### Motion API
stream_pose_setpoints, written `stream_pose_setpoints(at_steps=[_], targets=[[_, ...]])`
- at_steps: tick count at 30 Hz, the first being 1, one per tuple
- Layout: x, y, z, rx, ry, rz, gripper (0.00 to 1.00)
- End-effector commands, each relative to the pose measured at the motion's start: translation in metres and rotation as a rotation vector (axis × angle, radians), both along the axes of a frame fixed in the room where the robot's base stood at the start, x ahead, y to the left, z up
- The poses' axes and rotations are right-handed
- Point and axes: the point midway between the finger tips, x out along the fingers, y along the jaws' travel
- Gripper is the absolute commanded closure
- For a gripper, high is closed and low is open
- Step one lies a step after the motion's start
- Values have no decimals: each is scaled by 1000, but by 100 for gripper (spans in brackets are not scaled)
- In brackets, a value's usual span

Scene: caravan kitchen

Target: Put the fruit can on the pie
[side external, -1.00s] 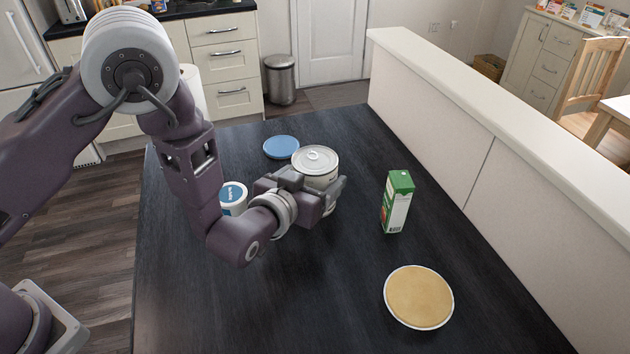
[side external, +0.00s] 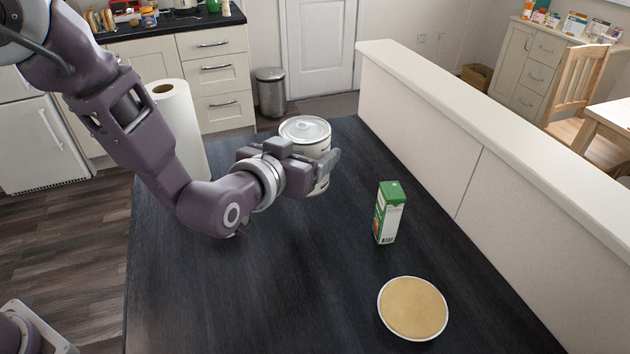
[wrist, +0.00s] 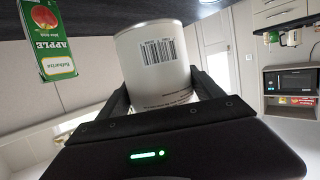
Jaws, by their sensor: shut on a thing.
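The fruit can (side external: 306,128) is a large pale can with a silvery lid, held upright above the dark table. My gripper (side external: 308,158) is shut on its sides. In the wrist view the can (wrist: 160,65) sits between my two fingers, with its barcode facing me. The pie (side external: 413,308) is a round tan disc in a white dish, flat on the table at the front right. It is well apart from the can, and nothing rests on it.
A green and white apple juice carton (side external: 388,215) stands between the can and the pie, slightly right. A paper towel roll (side external: 182,125) stands behind my arm. A low cream wall (side external: 470,130) borders the table's right side.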

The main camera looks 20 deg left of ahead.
Motion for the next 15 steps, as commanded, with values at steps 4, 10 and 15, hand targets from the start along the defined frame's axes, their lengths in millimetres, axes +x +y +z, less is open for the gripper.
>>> stream_pose_setpoints(at_steps=[4, 10, 15], targets=[[0, 0, 10, -1, -3, 0, 97], [0, -1, 37, -7, -8, -1, 97], [0, 0, 73, -5, -7, 1, 97]])
